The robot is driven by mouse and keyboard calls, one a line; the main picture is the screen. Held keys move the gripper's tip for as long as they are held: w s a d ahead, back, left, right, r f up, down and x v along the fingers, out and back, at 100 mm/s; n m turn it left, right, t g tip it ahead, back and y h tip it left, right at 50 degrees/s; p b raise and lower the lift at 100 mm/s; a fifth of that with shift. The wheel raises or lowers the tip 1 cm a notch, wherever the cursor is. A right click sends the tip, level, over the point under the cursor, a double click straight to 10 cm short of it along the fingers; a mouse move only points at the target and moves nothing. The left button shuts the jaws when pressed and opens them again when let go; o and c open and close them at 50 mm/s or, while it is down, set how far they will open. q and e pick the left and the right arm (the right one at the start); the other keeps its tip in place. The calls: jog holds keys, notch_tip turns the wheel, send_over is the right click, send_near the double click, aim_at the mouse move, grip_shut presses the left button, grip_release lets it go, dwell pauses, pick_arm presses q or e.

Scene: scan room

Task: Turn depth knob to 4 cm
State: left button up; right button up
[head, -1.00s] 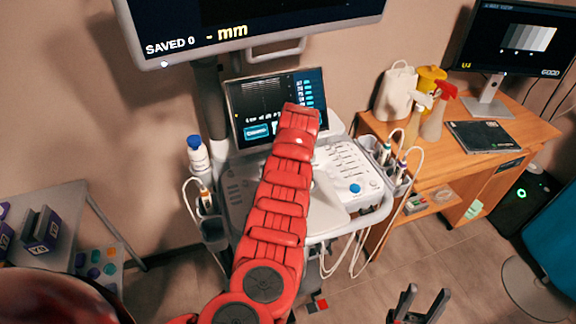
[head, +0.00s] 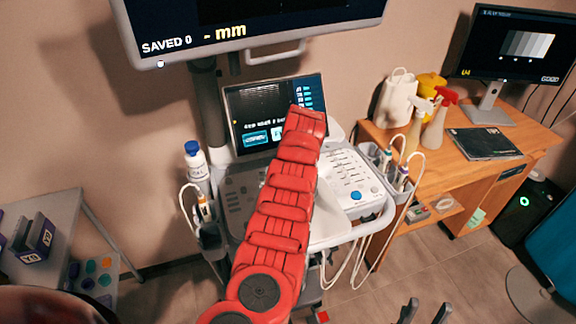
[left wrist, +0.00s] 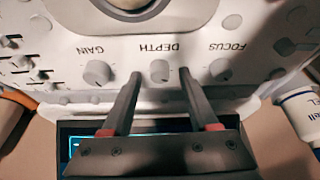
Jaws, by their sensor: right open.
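The depth knob (left wrist: 160,71) is a small pale round knob under the label DEPTH on the white ultrasound console (head: 345,172). In the left wrist view my left gripper (left wrist: 160,74) is open, with one dark finger on each side of the knob and gaps visible between them. How far the fingertips are from the panel I cannot tell. The gain knob (left wrist: 98,72) and focus knob (left wrist: 220,69) flank it. In the head view my red left arm hides this part of the console. My right gripper (head: 425,312) is open and empty at the bottom edge.
A large monitor (head: 250,25) hangs above the console, with a touch screen (head: 268,95) below it. A capped bottle (head: 195,162) stands at its left and probes (head: 400,178) at its right. A wooden desk (head: 440,165) with spray bottles is at the right.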

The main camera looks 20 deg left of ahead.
pick_arm(q)
jog(key=shift+r, duration=0.1)
jog(key=b+v, duration=0.2)
jog(key=v, duration=1.5)
jog(key=shift+s, duration=0.15)
